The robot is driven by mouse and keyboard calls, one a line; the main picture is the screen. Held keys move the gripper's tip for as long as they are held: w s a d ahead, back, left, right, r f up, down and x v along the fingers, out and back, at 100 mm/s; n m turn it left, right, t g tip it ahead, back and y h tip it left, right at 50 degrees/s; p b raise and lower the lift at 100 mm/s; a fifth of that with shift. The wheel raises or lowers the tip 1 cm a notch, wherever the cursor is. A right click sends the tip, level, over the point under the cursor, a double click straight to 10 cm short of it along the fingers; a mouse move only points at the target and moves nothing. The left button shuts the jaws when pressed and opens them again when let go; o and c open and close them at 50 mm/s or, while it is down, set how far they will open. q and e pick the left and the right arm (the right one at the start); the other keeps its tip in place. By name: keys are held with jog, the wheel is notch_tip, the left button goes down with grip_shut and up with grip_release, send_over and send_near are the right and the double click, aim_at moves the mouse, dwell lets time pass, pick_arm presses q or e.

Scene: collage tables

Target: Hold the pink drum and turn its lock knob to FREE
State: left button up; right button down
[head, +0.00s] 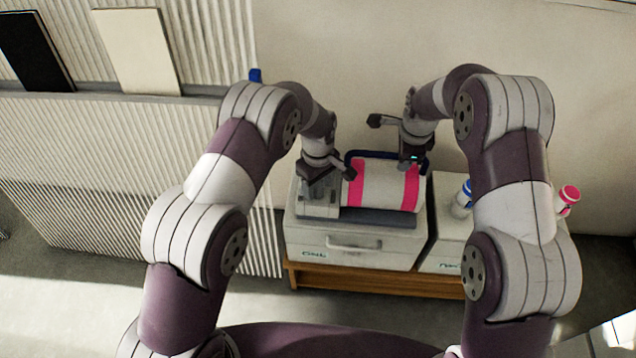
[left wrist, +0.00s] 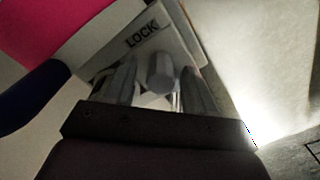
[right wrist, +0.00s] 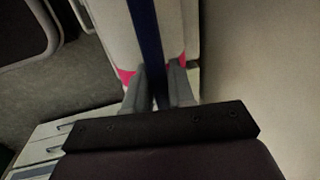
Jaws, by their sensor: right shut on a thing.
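The pink drum (head: 385,185) lies on its side on a stand, cream with pink bands. A dark blue bar (right wrist: 146,35) runs along it. My right gripper (right wrist: 160,82) is shut on this bar, one finger on each side. In the left wrist view, the grey lock knob (left wrist: 160,68) stands on a pale plate beside the word LOCK (left wrist: 142,34). My left gripper (left wrist: 157,88) is open, its fingers on either side of the knob with gaps visible. In the head view, the knob is hidden by my left gripper and the grey housing (head: 318,195). No FREE mark is visible.
The stand rests on a white drawer box (head: 350,243) over a wooden base (head: 380,281). To the right, a second white box (head: 441,250) stands near a blue-capped bottle (head: 462,200) and a pink-capped bottle (head: 567,198). A ribbed panel (head: 90,140) stands at left.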

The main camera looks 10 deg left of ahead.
aim_at(318, 184)
pick_arm(q)
notch_tip(318, 184, up, 12)
pick_arm(e)
jog(key=c, duration=0.9)
grip_release()
pick_arm(q)
notch_tip(318, 184, up, 2)
jog(key=shift+r+p, duration=0.1)
jog(key=shift+p, duration=0.95)
pick_arm(e)
jog(key=s+r, duration=0.1)
jog(key=r, duration=0.7)
jog(key=s+r, duration=0.1)
jog(key=r, duration=0.3)
jog(key=shift+s+r, duration=0.25)
jog(key=shift+s, duration=0.05)
